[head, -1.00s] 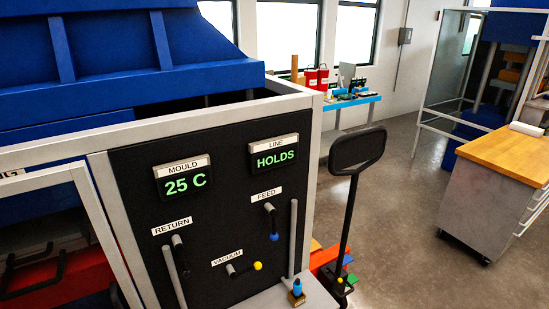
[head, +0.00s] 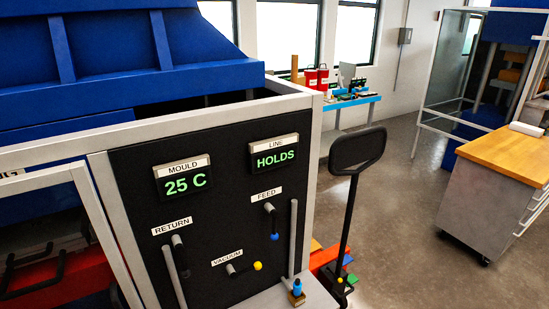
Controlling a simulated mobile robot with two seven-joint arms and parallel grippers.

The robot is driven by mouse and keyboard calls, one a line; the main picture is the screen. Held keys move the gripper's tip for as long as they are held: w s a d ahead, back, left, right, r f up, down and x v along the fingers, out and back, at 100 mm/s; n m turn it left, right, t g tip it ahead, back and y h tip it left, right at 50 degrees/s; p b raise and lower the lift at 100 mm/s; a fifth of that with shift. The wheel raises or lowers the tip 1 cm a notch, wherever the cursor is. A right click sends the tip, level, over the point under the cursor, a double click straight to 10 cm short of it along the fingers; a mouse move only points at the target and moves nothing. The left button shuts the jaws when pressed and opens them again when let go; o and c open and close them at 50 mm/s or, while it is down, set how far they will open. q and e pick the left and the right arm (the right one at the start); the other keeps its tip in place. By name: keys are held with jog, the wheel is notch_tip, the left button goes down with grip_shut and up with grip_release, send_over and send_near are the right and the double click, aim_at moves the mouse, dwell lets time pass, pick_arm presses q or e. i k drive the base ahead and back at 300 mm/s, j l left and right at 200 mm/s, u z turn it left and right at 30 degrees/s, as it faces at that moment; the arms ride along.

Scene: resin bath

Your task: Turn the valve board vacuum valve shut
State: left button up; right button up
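The black valve board (head: 218,206) fills the middle of the head view, in a light grey frame. The vacuum valve (head: 244,268) is low on the board, right under its VACUUM label (head: 227,257). Neither gripper is in view.
Displays read MOULD 25 C (head: 185,180) and LINE HOLDS (head: 274,160). A small blue-capped bottle (head: 297,289) stands on the ledge at the lower right. A pallet-truck-like handle (head: 356,150) rises right of the board. Open floor lies before a wood-topped cabinet (head: 510,150).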

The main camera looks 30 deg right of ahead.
aim_at(257, 265)
jog(key=l+u, duration=0.15)
jog(key=u, duration=0.25)
jog(key=l+u, duration=0.15)
jog(key=u, duration=0.25)
jog(key=l+u, duration=0.15)
jog(key=u, duration=0.25)
jog(key=l+u, duration=0.1)
jog(key=u, duration=0.3)
jog(key=k+l+u, duration=0.3)
jog(key=l, duration=0.15)
jog(key=k+l+u, duration=0.35)
jog(key=k+l, duration=0.75)
jog(key=i+l+u, duration=0.05)
jog(key=l, duration=0.05)
